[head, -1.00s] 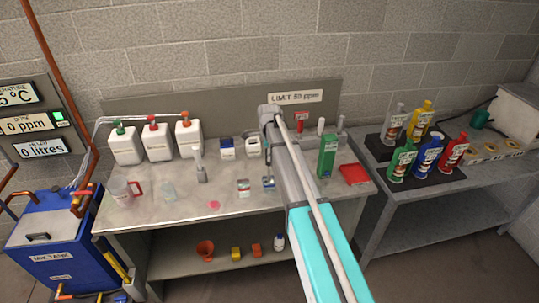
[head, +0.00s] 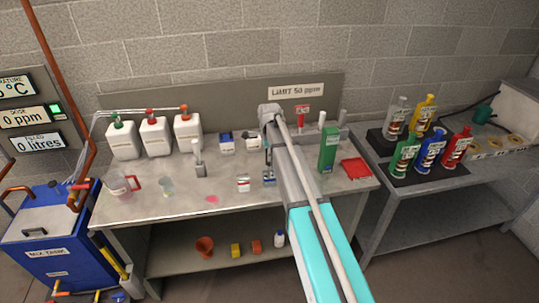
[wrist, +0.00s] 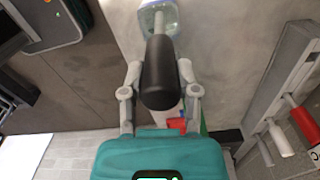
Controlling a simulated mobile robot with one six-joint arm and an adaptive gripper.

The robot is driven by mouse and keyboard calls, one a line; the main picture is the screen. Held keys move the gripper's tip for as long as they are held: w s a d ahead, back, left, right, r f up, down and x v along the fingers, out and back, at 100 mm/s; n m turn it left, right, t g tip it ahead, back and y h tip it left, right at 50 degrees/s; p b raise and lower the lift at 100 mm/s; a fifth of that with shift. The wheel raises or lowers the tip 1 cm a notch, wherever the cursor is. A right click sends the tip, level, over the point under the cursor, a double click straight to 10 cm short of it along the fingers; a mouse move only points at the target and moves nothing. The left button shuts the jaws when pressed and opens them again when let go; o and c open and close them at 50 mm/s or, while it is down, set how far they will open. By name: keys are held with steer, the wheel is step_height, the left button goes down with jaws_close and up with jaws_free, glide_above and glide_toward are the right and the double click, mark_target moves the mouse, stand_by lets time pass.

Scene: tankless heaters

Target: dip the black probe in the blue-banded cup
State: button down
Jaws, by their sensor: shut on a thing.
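In the wrist view, the black probe (wrist: 160,75) is held between the two grey fingers of my gripper (wrist: 160,92). Its thinner grey end points to the top of the picture and overlaps a clear cup with a blue band (wrist: 171,14). The cup is cut off by the top edge. I cannot tell whether the probe's end is inside the cup or above it. In the head view, my arm reaches over the bench and hides most of the gripper and the probe.
Coloured bottles (head: 430,150) stand on the right table. The front left of the bench is fairly clear.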

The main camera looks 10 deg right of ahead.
steer(key=shift+f+b, duration=0.8)
stand_by(1.0)
steer(key=shift+r, duration=0.15)
stand_by(1.5)
step_height(320, 180, up, 10)
steer(key=p, duration=1)
stand_by(1.4)
